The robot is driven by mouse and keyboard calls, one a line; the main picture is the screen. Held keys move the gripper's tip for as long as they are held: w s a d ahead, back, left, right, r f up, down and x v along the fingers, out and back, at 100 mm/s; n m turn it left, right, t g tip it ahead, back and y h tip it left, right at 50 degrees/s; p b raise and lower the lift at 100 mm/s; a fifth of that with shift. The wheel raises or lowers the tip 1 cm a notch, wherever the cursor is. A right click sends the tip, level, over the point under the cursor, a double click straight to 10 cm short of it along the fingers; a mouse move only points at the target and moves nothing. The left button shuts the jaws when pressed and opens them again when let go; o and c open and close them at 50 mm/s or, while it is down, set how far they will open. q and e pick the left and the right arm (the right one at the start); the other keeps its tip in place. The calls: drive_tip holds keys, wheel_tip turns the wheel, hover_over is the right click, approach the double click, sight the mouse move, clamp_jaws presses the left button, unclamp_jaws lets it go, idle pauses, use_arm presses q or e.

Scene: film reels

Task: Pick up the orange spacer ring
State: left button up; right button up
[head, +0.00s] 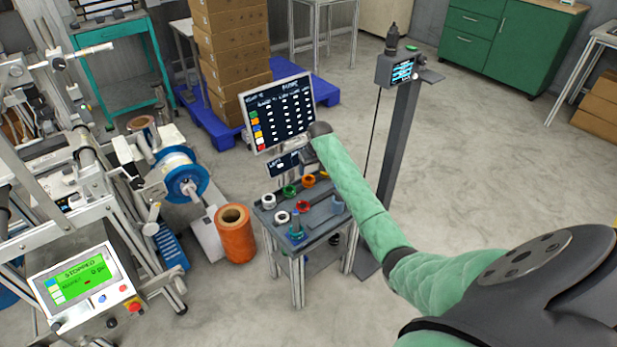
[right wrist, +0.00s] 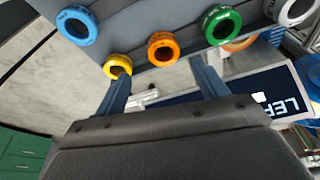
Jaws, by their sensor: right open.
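The orange spacer ring (head: 308,181) lies on the small dark-topped table (head: 325,225), toward its back edge. In the right wrist view the orange ring (right wrist: 163,49) is ahead of my right gripper (right wrist: 162,76), roughly centred between its two fingers. The right gripper is open, with nothing between its fingers, and appears apart from the ring. In the head view my right arm reaches over the table, and its gripper (head: 309,154) shows small and dark in front of the screens. My left gripper is not in view.
A yellow ring (right wrist: 118,67) and a green ring (right wrist: 222,25) flank the orange one. Blue (right wrist: 77,25), red (head: 302,206) and white rings (head: 268,201) are also there. A screen (head: 278,113) stands behind the table. A dark post (head: 400,150) stands to its right.

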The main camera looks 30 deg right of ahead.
sight(309, 177)
drive_tip(key=shift+a+f, duration=0.2)
drive_tip(key=shift+f, duration=0.1)
drive_tip(key=p+x, duration=0.1)
drive_tip(key=x, duration=0.3)
drive_tip(key=shift+w+a+f, duration=0.1)
drive_tip(key=shift+w+f, duration=0.05)
drive_tip(key=shift+w, duration=0.05)
drive_tip(key=shift+x, duration=0.9)
drive_tip(key=shift+s, duration=0.1)
drive_tip(key=c, duration=1.1)
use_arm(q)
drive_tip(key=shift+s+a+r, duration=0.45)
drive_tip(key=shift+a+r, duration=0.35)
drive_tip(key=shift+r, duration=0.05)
